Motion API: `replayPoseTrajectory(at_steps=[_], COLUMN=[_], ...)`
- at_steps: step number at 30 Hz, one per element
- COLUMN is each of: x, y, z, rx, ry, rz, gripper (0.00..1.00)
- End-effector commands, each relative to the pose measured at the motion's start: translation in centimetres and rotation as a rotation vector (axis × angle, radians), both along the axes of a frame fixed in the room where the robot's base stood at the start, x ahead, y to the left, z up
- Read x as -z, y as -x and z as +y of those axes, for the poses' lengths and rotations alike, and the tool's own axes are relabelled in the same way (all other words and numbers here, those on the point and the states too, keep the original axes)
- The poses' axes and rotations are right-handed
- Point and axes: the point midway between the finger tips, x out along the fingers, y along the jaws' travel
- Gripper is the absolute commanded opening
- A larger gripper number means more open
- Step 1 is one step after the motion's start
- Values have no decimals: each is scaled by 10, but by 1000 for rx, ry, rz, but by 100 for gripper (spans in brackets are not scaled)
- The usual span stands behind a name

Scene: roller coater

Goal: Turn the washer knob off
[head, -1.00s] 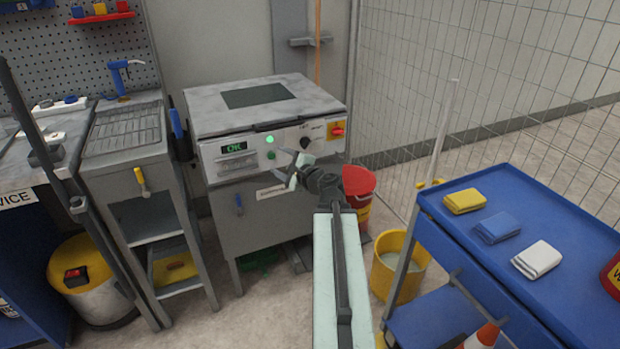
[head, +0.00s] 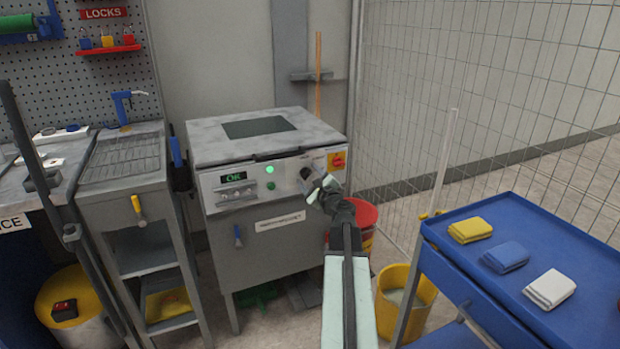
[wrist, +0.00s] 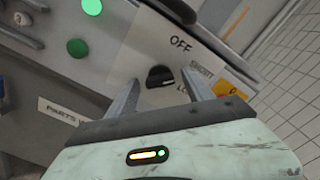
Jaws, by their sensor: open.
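The washer (head: 255,155) is a grey metal cabinet with a light front panel, a lit green display and a lit green lamp. Its black knob (wrist: 160,77) shows in the wrist view, with OFF printed above it and more labels to its right, one reading SHORT. The knob's light mark points to the right, away from OFF. My gripper (wrist: 165,95) is open, with one finger on each side of the knob; I cannot tell if they touch it. In the head view my gripper (head: 318,185) is at the panel and partly hides the knob (head: 306,173).
A red and yellow switch (head: 337,160) is just right of the knob. A red bucket (head: 365,215) and a yellow bucket (head: 405,292) stand right of the washer. A blue cart (head: 560,225) with folded cloths is at the right, beside a mesh fence.

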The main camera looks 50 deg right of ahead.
Motion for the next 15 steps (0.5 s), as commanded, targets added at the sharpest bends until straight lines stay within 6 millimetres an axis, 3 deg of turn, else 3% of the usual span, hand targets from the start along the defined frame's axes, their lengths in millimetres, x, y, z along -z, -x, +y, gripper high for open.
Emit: replayPoseTrajectory(at_steps=[5,11,12,15], x=[0,0,0,0], y=[1,1,1,1], z=[0,0,0,0], rx=[0,0,0,0], ry=[0,1,1,3], rz=[0,0,0,1], gripper=[60,4,0,0])
